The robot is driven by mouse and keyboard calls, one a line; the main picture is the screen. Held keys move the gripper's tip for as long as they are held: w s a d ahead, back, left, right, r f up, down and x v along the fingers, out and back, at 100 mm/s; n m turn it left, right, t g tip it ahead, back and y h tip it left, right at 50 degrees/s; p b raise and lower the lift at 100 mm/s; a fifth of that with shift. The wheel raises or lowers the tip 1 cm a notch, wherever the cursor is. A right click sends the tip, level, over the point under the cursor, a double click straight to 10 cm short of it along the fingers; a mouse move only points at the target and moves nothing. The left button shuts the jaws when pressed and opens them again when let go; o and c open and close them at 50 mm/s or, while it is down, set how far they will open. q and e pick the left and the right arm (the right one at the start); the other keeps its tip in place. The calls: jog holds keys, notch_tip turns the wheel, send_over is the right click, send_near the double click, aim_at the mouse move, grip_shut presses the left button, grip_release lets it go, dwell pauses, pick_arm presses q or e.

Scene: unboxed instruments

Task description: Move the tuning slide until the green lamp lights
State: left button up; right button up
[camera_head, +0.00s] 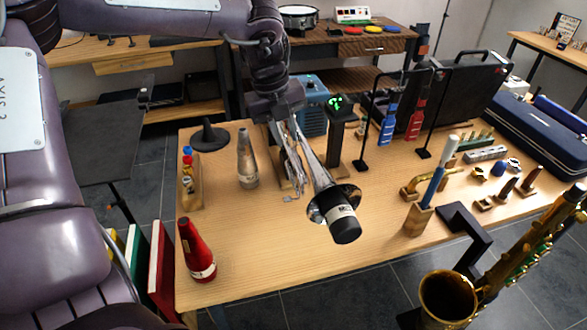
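A silver trumpet (314,173) lies along the middle of the wooden table, its bell toward the front. A black mute with a white label (344,224) sits at the bell. Behind it to the right stands a black upright device (340,132) with small lit green marks (335,103) at its top. My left gripper (283,122) reaches down from above at the rear part of the trumpet, over its tubing. Its fingertips blend with the tubing, so I cannot tell whether they are apart or touching it. The tuning slide is not clearly distinguishable. My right gripper is out of view.
A wooden holder (418,219) with a blue tool stands to the right. A saxophone (449,299) is at the front right. The table's front middle is clear.

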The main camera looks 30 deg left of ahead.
aim_at(295, 164)
pick_arm(q)
jog(key=x, duration=0.5)
jog(key=shift+w+f+p, duration=0.2)
jog(key=shift+w+p, duration=0.1)
jog(key=shift+w, duration=0.15)
jog(key=shift+x, duration=1.25)
jog(key=shift+s, duration=0.15)
grip_shut()
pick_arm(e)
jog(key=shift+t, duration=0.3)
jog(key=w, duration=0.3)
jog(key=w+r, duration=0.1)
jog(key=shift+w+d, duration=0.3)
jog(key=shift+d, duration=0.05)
